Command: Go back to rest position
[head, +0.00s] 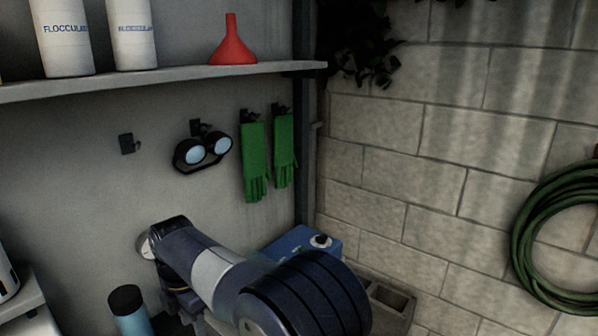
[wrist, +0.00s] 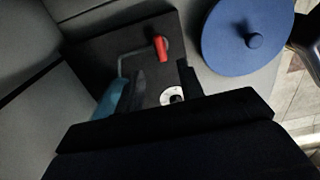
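My arm (head: 215,270) reaches from the bottom middle of the head view toward the left, bent downward at its far end. My gripper is mostly hidden behind the arm there. In the wrist view, my gripper (wrist: 158,85) shows as two dark fingers spread apart, with nothing visible held between them. Beyond the fingers lies a dark panel with a red handle (wrist: 161,48) and a small white round part (wrist: 172,96). I cannot tell whether the fingers touch any of it.
A shelf (head: 200,74) holds white bottles (head: 62,38) and a red funnel (head: 232,42). Goggles (head: 203,150) and green gloves (head: 254,160) hang below. A teal bottle (head: 131,318) stands left of my arm, a blue box (head: 292,243) behind it. A coiled hose (head: 530,240) hangs right.

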